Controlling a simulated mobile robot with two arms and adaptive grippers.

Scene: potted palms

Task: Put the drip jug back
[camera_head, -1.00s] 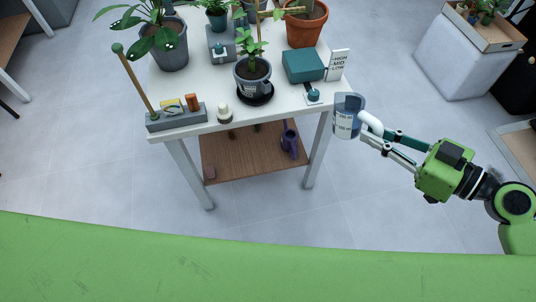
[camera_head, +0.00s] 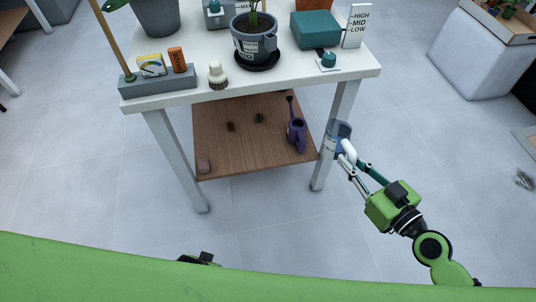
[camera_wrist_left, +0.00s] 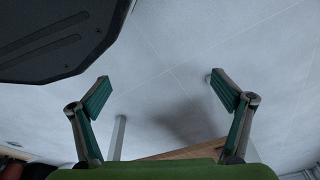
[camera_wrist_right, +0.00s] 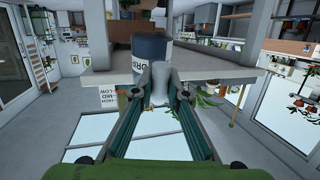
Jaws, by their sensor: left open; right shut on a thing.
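The drip jug (camera_head: 338,132) is a small bluish see-through jug with a white handle. My right gripper (camera_head: 348,160) is shut on its handle. The jug is upright beside the table's right front leg, near the right end of the wooden lower shelf (camera_head: 240,150). In the right wrist view the jug (camera_wrist_right: 149,47) shows a dark band and a partly hidden label, with its handle between the fingers (camera_wrist_right: 160,90). My left gripper (camera_wrist_left: 161,92) is open and empty over the floor in its wrist view.
The white table (camera_head: 285,82) holds a potted plant (camera_head: 253,42), a teal box (camera_head: 315,29), a level sign (camera_head: 356,26) and a grey holder (camera_head: 160,82). A purple watering can (camera_head: 296,133) stands on the shelf's right side. The shelf's middle is mostly bare.

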